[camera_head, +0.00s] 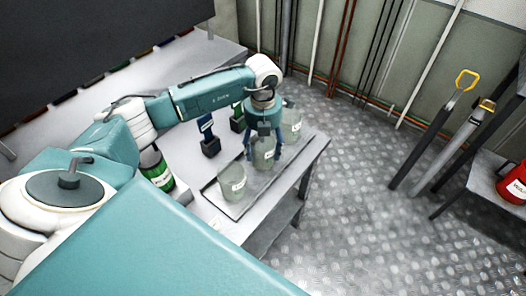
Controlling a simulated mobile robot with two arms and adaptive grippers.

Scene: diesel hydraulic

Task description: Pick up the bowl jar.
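Three pale, translucent jars with white labels stand at the right end of the bench: a front jar (232,183), a middle jar (263,158) and a back jar (292,124). The labels are too small to read, so I cannot tell which is the bowl jar. My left gripper (265,155) points down over the middle jar, with one finger on each side of it. I cannot tell whether the fingers touch the jar. The gripper hides the top of this jar. My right gripper is not in view.
A shallow tray (233,209) lies under the front and middle jars, near the edge of the bench (208,217). A green can (156,171) and two dark tools (208,137) (237,117) stand to the left. A red container (514,184) is at far right.

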